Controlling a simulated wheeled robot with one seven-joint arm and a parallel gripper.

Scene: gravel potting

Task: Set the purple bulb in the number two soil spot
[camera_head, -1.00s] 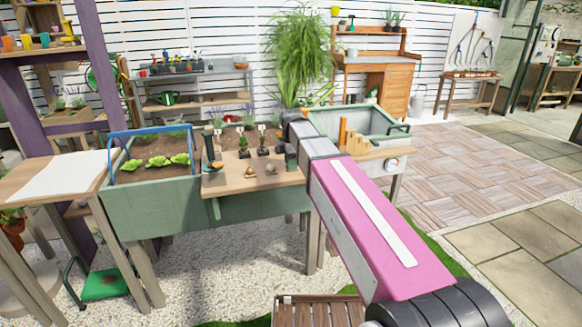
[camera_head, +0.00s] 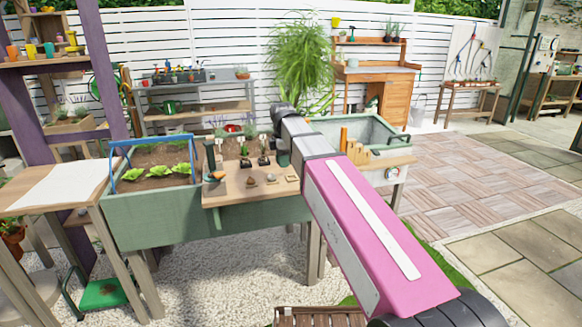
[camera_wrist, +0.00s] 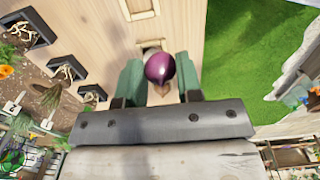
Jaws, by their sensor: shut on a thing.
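My gripper (camera_wrist: 160,82) is shut on the purple bulb (camera_wrist: 159,68), a round, shiny bulb with a pale tip, held between two green fingers in the wrist view. The wooden board (camera_wrist: 105,25) lies beyond the bulb, and a square frame on it shows partly behind the bulb. In the head view my gripper (camera_head: 284,155) is over the right end of the board (camera_head: 228,192), and the bulb cannot be made out. White number markers (camera_wrist: 47,124) stand in the soil (camera_wrist: 30,97) at the wrist view's left; I cannot surely read a two.
Lettuces (camera_head: 158,172) grow at the planter's left. A grey-green basin (camera_head: 360,132) is at the right.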

